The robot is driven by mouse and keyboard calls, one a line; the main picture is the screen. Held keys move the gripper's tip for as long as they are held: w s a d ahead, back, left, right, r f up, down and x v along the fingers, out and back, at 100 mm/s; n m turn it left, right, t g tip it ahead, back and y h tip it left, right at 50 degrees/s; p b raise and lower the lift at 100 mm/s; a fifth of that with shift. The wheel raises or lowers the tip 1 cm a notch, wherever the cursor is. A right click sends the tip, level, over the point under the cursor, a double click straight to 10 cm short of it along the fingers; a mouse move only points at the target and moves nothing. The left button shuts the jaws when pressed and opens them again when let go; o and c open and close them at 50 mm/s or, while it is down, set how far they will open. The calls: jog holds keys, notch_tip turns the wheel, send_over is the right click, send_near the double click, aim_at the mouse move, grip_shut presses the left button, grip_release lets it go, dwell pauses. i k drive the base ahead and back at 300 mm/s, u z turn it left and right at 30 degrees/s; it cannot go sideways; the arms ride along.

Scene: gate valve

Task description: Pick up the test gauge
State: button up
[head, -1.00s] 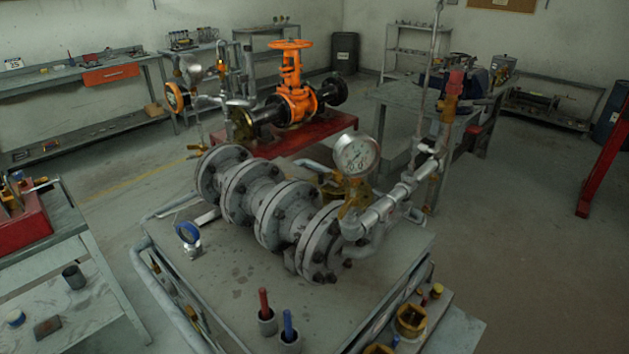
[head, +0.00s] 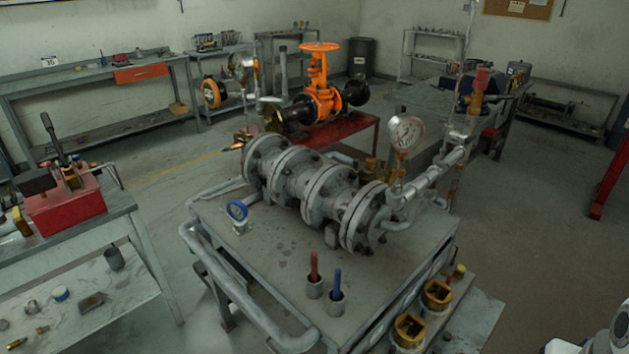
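A small gauge with a blue rim (head: 237,211) stands upright on the left part of the grey cart top (head: 265,268), apart from the flanged valve assembly (head: 318,192). I take it to be the test gauge; its dial is too small to read. A larger white-faced gauge (head: 407,133) is mounted on the piping at the right end of the assembly. A white and dark part of my arm shows at the lower right corner. My gripper is not in view.
A red and a blue-handled tool (head: 337,284) stand in cups near the cart's front. A tubular rail (head: 238,288) runs along its left side. A bench with a red box (head: 65,208) stands at left. An orange valve (head: 318,95) sits behind; open floor lies between bench and cart.

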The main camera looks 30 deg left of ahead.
aim_at(237, 210)
jog(key=u, duration=3.15)
jog(key=k, duration=1)
jog(key=z, duration=1)
jog(key=i, duration=1)
jog(key=u, duration=0.05)
